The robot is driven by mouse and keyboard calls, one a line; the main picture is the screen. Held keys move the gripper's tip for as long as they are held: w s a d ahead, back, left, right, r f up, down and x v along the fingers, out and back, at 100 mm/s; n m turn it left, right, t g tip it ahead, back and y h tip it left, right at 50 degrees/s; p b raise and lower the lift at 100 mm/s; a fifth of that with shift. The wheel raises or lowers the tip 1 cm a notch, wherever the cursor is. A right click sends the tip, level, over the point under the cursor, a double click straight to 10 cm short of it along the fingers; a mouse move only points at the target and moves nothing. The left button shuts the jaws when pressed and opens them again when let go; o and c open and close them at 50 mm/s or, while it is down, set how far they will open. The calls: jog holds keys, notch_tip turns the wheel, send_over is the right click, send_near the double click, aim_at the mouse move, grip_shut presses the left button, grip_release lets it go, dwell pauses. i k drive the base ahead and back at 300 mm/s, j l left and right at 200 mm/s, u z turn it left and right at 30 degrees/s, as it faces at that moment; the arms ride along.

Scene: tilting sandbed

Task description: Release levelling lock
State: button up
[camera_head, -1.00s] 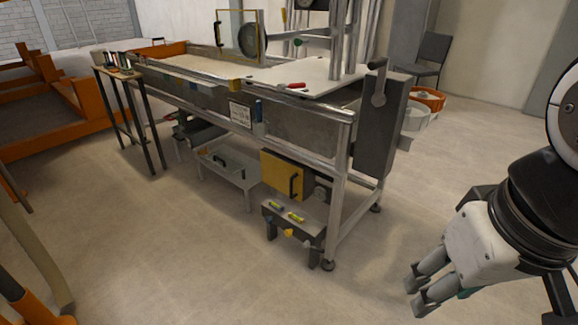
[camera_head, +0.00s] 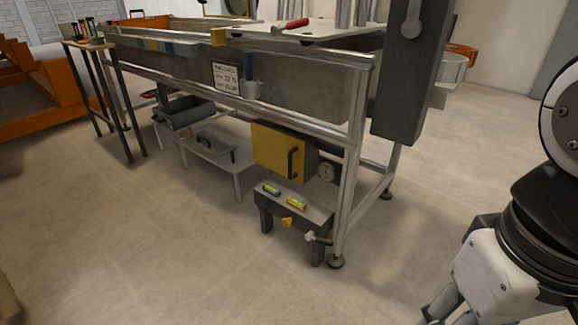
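A low grey bench (camera_head: 318,218) stands on the floor under the near right end of the sandbed frame. Two yellow-green spirit levels (camera_head: 296,204) lie on its top. A yellow knob (camera_head: 287,223) and a pale-tipped lever (camera_head: 312,237) are on its front face. Which of these is the levelling lock, I cannot tell. My gripper (camera_head: 450,311) is at the lower right, well apart from the bench. The bottom edge cuts off its fingertips, so whether it is open or shut does not show.
A yellow-fronted box (camera_head: 277,151) with a dark handle and a round gauge (camera_head: 326,172) sit just behind the bench. A metal frame leg (camera_head: 348,203) stands close at its right. A low grey table (camera_head: 212,151) is to the left. The floor in front is clear.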

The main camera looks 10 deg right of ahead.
aim_at(319, 240)
jog(key=i, duration=0.65)
jog(key=k+j+z, duration=0.15)
jog(key=j, duration=0.25)
jog(key=k+j+z, duration=0.2)
jog(key=j, duration=0.2)
jog(key=k+j+z, duration=0.15)
jog(key=k+j, duration=0.15)
